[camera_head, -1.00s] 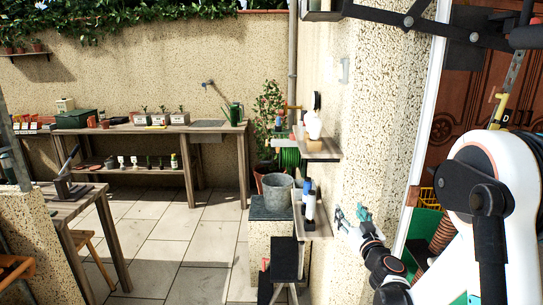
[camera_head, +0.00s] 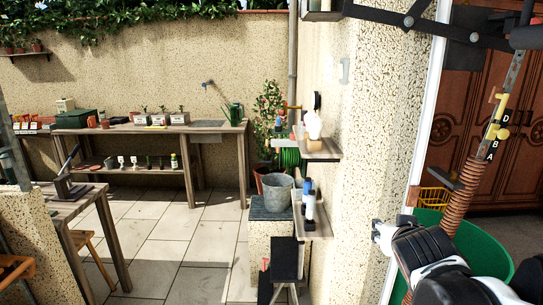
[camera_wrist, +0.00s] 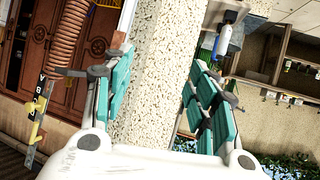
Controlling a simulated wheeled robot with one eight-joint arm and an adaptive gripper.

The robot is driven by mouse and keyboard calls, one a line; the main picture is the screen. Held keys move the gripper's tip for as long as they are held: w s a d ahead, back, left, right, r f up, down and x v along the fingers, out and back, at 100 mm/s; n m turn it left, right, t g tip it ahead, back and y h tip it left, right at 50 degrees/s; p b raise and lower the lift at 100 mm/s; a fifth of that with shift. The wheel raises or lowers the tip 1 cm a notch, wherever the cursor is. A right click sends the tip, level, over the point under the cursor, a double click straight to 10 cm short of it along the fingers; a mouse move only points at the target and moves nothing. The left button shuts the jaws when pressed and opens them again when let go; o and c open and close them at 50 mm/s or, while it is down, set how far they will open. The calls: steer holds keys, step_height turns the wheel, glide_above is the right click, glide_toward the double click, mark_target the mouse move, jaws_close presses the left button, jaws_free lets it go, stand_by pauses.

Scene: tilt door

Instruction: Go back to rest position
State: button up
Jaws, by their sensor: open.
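My gripper shows in the wrist view (camera_wrist: 160,88) with its two teal-padded fingers spread wide. Nothing is between the pads; the speckled wall corner is seen behind the gap. In the head view my arm is low at the right, in front of the wall edge and the doorway. The gripper's fingers cannot be made out clearly there. A tilt door mechanism shows at the right: black metal arms (camera_head: 440,28) at the top and a coiled rusty spring (camera_head: 467,192) below a yellow lettered piece (camera_head: 497,120). The door panel itself cannot be made out.
A speckled wall (camera_head: 375,130) with a white door frame (camera_head: 428,110) stands close by my arm. Small shelves (camera_head: 318,150) with bottles jut from it. A bucket (camera_head: 279,193) stands beyond. The paved floor (camera_head: 185,235) at centre left is clear. A green tub (camera_head: 470,245) is at the right.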

steer(key=s+a+f+n+g+y, duration=0.1)
steer(key=s+a+f+g+y, duration=0.1)
steer(key=s, duration=0.7)
steer(key=s+a+f+n+g+y, duration=0.1)
steer(key=s+a+f+g, duration=0.2)
steer(key=s+a, duration=0.3)
steer(key=s+f, duration=0.1)
steer(key=s, duration=0.2)
steer(key=shift+s+f+n+y, duration=0.15)
steer(key=shift+f+n+y, duration=0.25)
steer(key=shift+a, duration=0.1)
steer(key=shift+c, duration=0.4)
